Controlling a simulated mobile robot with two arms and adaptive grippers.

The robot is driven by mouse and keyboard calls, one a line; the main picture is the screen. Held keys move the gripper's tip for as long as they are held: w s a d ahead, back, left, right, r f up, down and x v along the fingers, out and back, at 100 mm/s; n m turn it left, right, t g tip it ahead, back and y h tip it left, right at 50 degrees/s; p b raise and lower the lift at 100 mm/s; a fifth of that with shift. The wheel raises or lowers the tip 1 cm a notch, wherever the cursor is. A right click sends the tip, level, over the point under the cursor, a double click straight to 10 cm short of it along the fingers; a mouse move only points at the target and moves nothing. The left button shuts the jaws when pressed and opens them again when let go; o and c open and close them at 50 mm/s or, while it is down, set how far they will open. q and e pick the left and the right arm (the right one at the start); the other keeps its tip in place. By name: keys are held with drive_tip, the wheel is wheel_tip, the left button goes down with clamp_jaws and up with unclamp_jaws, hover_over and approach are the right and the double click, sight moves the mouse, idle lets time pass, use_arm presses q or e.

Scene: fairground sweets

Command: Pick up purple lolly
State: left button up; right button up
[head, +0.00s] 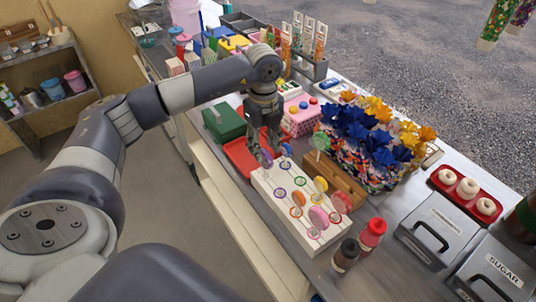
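A white lolly stand (300,207) with coloured ring-marked places holds several round lollies on the counter. A purple lolly (267,157) stands at its far-left end, right under my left gripper (264,146). The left gripper points down with its fingers apart, close above or around this lolly; I cannot tell whether they touch it. A bluish-purple lolly (287,149) is just to its right. A pink-purple lolly (318,217) stands near the stand's front end. My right gripper is out of view.
A green lolly (321,141) stands by a wooden block (335,181) beside the stand. A red tray (236,158) and green box (224,122) lie left of the gripper. Two bottles (372,235) (346,254) stand in front.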

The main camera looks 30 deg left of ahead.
sight(265, 162)
use_arm(q)
drive_tip(key=shift+s+f, duration=0.25)
drive_tip(key=shift+f, duration=0.55)
drive_tip(key=shift+f+p, duration=0.3)
drive_tip(key=shift+p, duration=0.05)
drive_tip(key=f, duration=0.1)
drive_tip(key=f+p, duration=0.1)
drive_tip(key=f, duration=0.1)
drive_tip(key=f+p, duration=0.1)
drive_tip(key=shift+w+d+f, duration=0.1)
drive_tip(key=shift+w+f, duration=0.05)
drive_tip(key=shift+w, duration=0.2)
drive_tip(key=shift+f, duration=0.4)
drive_tip(key=shift+c, duration=0.5)
clamp_jaws()
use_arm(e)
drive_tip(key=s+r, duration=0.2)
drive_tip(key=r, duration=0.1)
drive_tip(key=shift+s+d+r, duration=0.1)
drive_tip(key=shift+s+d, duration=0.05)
